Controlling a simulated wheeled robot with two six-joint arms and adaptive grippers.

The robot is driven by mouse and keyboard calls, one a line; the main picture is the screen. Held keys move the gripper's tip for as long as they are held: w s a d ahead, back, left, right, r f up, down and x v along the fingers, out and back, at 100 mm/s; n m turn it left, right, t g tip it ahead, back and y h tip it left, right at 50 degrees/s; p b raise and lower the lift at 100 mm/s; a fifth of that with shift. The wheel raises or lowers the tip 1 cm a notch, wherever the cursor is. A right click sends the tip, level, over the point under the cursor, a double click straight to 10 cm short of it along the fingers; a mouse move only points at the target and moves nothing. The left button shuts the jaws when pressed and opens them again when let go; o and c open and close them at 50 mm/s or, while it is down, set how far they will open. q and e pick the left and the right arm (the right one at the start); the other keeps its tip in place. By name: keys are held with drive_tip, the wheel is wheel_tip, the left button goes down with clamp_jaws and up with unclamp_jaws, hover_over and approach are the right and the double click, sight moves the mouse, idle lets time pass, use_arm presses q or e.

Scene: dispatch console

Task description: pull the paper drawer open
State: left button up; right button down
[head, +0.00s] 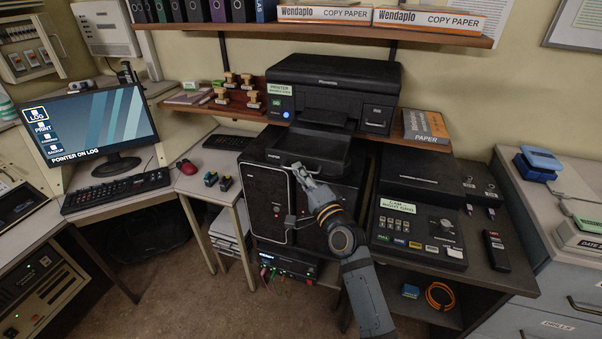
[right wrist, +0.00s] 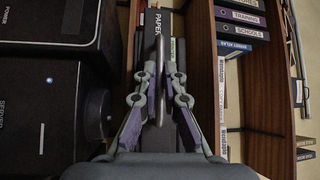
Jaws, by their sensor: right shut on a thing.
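The black printer (head: 330,84) stands on the wooden shelf above the computer tower. A dark tray, which I take as the paper drawer (head: 318,148), juts out from beneath its front. My right gripper (head: 300,172) is at the front edge of this tray. In the right wrist view my right gripper (right wrist: 160,85) is shut on a thin upright dark piece between its fingers, seemingly the drawer's front lip. The fingers hide part of the grip, and how far the drawer stands out is hard to tell. My left gripper is not in view.
The black server tower (head: 268,205) stands just below my right gripper. A control panel (head: 415,232) lies to the right on the desk. A paper ream (head: 425,127) lies beside the printer. Stamps (head: 246,82) stand on the shelf to the left. The floor (head: 180,275) in front is clear.

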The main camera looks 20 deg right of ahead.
drive_tip(key=c, duration=1.7)
unclamp_jaws()
drive_tip(key=shift+c, duration=0.2)
drive_tip(key=v, duration=1.2)
